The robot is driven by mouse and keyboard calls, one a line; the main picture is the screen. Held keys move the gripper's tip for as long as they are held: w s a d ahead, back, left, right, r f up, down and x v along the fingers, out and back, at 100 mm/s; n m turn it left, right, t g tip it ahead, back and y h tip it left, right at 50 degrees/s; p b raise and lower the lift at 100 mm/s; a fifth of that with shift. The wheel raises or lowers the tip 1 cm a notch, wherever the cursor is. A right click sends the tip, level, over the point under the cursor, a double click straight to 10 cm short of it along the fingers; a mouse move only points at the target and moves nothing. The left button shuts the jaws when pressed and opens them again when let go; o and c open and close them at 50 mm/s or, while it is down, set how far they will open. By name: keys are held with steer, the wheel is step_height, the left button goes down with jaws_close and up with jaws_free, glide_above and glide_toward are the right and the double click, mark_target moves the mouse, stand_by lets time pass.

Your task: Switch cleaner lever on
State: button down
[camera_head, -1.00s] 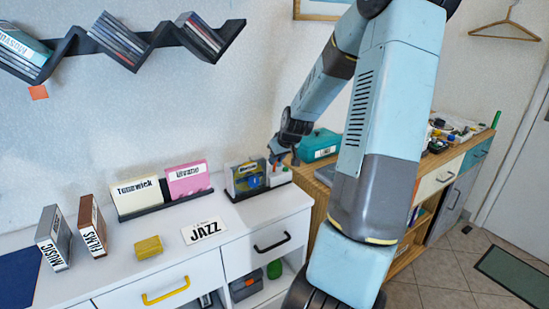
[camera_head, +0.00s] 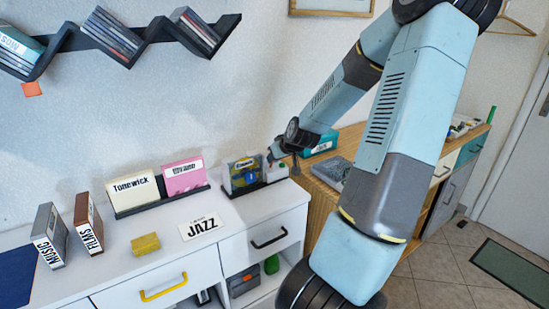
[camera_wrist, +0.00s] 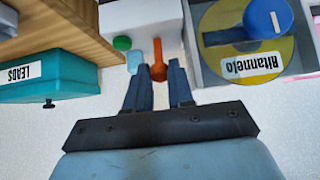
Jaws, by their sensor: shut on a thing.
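The cleaner (camera_head: 243,176) is a grey box at the right end of the white cabinet top. An orange lever (camera_wrist: 158,58) stands on the white part beside the disc. My gripper (camera_wrist: 162,72) is shut on the lever's rounded end, with a dark finger on each side. In the head view my gripper (camera_head: 272,158) is small beside the cleaner's right end, and the lever is hard to make out.
A teal "LEADS" box (camera_wrist: 48,78) sits on the wooden cabinet, close to my gripper; it also shows in the head view (camera_head: 320,144). A "JAZZ" card (camera_head: 201,228) and a yellow block (camera_head: 145,244) lie left.

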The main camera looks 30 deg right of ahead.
steer(key=shift+s+f, duration=0.15)
steer(key=c, duration=1.3)
jaws_free()
steer(key=shift+o, duration=0.2)
steer(key=v, duration=1.3)
steer(key=shift+s+r, duration=0.15)
steer(key=shift+r, duration=0.1)
steer(key=shift+a, duration=0.1)
